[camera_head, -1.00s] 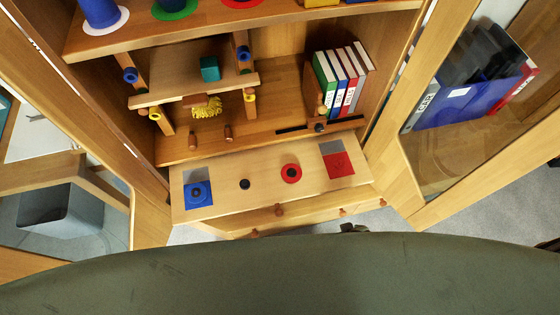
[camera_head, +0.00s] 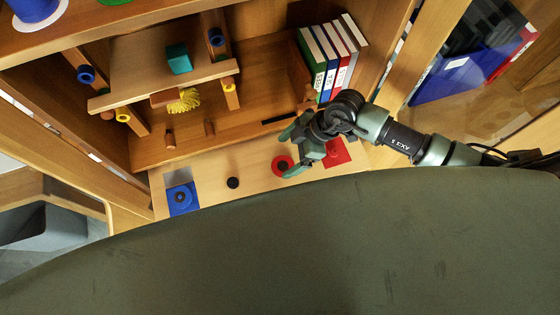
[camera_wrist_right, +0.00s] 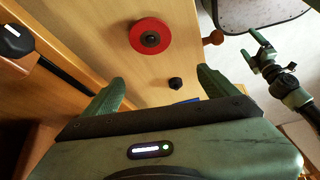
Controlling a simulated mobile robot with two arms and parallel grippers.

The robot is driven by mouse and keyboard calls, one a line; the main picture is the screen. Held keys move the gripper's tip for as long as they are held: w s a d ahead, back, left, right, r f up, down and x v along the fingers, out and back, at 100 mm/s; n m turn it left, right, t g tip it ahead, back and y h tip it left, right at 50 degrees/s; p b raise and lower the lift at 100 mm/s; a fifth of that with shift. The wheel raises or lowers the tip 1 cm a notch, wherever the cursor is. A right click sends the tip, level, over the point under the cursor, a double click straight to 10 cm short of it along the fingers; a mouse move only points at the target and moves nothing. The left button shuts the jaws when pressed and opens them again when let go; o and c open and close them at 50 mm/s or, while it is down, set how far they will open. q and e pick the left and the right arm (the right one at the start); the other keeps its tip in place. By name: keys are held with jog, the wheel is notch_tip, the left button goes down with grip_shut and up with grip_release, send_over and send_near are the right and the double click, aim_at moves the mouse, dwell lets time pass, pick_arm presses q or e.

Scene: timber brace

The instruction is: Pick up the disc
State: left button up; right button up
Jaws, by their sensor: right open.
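A red disc (camera_head: 282,165) with a dark centre lies on the pulled-out wooden board. It also shows in the right wrist view (camera_wrist_right: 150,36), flat and beyond my fingertips. My right gripper (camera_head: 295,146) is over the board close to the red disc, and one finger overlaps the disc's edge in the head view. My left gripper (camera_wrist_right: 254,50) shows only in the right wrist view, fingers apart, empty.
A small black knob (camera_head: 233,183) stands on the board between the discs. A red square (camera_head: 338,152) lies right of the red disc, partly behind my gripper. Shelves with a teal cube (camera_head: 179,59) and several binders (camera_head: 330,62) rise behind. A glass door stands at right.

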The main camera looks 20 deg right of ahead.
aim_at(284, 165)
jog(key=shift+d+f+h, duration=0.25)
jog(key=shift+d+h, duration=0.05)
jog(key=shift+d, duration=0.3)
jog(key=shift+d+f+h, duration=0.2)
jog(key=shift+d+h, duration=0.1)
jog(key=shift+d, duration=0.25)
jog(key=x, duration=0.7)
jog(key=shift+w+d+f+b, duration=0.15)
jog(key=shift+d+f+b, duration=0.1)
jog(key=shift+f+b, duration=0.2)
jog(key=c, duration=1.4)
